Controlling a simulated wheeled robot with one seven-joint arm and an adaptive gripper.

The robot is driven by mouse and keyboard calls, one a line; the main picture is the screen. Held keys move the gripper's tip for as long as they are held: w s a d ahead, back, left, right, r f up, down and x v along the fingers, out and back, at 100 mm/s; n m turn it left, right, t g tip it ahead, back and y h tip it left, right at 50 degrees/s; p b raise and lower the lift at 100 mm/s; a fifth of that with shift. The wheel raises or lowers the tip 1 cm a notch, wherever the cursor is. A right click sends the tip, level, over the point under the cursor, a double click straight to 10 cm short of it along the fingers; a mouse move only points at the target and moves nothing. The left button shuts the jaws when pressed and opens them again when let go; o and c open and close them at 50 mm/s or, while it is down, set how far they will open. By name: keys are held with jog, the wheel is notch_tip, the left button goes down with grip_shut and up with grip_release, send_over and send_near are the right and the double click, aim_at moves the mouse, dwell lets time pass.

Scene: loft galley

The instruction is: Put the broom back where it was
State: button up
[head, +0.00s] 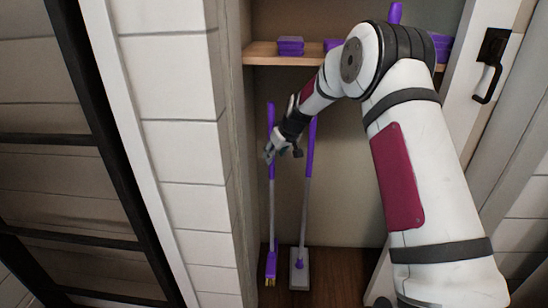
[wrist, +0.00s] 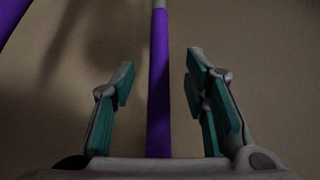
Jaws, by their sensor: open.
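The broom (head: 271,210) stands upright in the left part of an open closet. It has a purple upper handle, a grey lower shaft and a purple head with yellowish bristles (head: 271,265) at the floor. My gripper (head: 269,153) is at the purple part of its handle. In the wrist view my gripper (wrist: 160,68) is open, with a purple handle (wrist: 159,90) running between its two fingers. There is a gap on both sides of the handle, and neither finger touches it. From the head view this handle appears to be the broom's.
A flat mop (head: 299,262) with a purple and grey handle stands close to the broom's right. A wooden shelf (head: 262,53) above holds purple stacked items (head: 290,46). The closet's left wall (head: 237,170) is close to the broom. Floor right of the mop is bare.

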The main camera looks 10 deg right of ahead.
jog(key=v, duration=1)
jog(key=s+a+r+g, duration=0.1)
jog(key=s+r, duration=0.3)
jog(key=s, duration=0.5)
jog(key=s+a+r+m+g+h, duration=0.15)
jog(key=s+r, duration=0.25)
jog(key=s, duration=0.5)
jog(key=s+a+r, duration=0.1)
jog(key=s+r, duration=0.3)
jog(key=s, duration=0.5)
jog(key=s+f+m+g, duration=0.1)
jog(key=s+f+g, duration=0.1)
jog(key=s, duration=1.3)
jog(key=s+f+m+g, duration=0.1)
jog(key=s+f, duration=0.1)
jog(key=s, duration=1.4)
notch_tip(320, 180, up, 30)
jog(key=d+t+p, duration=0.1)
jog(key=t+p, duration=0.3)
jog(key=p, duration=2.3)
jog(key=shift+w, duration=0.45)
jog(key=shift+d+h, duration=0.1)
jog(key=shift+h, duration=0.15)
